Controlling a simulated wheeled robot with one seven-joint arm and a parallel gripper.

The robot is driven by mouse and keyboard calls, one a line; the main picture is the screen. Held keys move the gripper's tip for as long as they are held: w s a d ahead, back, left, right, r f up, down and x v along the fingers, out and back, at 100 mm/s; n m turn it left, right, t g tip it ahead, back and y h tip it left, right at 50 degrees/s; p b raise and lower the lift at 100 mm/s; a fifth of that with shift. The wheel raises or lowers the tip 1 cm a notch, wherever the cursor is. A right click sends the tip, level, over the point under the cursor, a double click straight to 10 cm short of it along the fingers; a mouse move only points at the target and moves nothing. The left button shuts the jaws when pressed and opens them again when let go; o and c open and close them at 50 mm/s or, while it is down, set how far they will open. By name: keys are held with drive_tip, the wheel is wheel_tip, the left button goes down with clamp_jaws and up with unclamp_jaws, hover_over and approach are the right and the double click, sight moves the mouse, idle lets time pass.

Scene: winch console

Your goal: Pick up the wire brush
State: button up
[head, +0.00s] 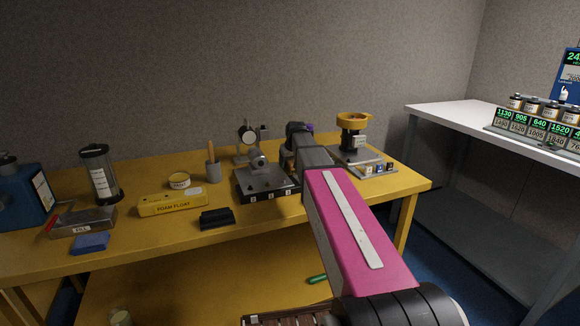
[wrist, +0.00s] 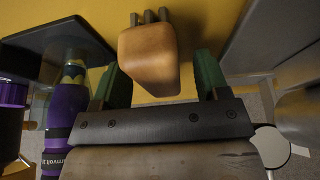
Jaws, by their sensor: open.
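In the wrist view, a light-brown wooden block with short grey tufts at its far end, which looks like the wire brush (wrist: 148,56), shows above the yellow table. My gripper (wrist: 158,68) is open, with one green finger on each side of the block. Gaps show on both sides, so the fingers do not grip it. Whether the block sits fully between the fingertips in depth, I cannot tell. In the head view my pink arm reaches over the table, and I cannot make out the brush or my fingertips there.
A purple bottle (wrist: 66,118) stands close left of my gripper in the wrist view.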

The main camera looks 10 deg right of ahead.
drive_tip(key=shift+f, duration=0.2)
idle(0.3)
drive_tip(key=c, duration=1.1)
drive_tip(key=shift+o, duration=0.2)
wheel_tip(320, 180, up, 18)
drive_tip(key=shift+r, duration=0.25)
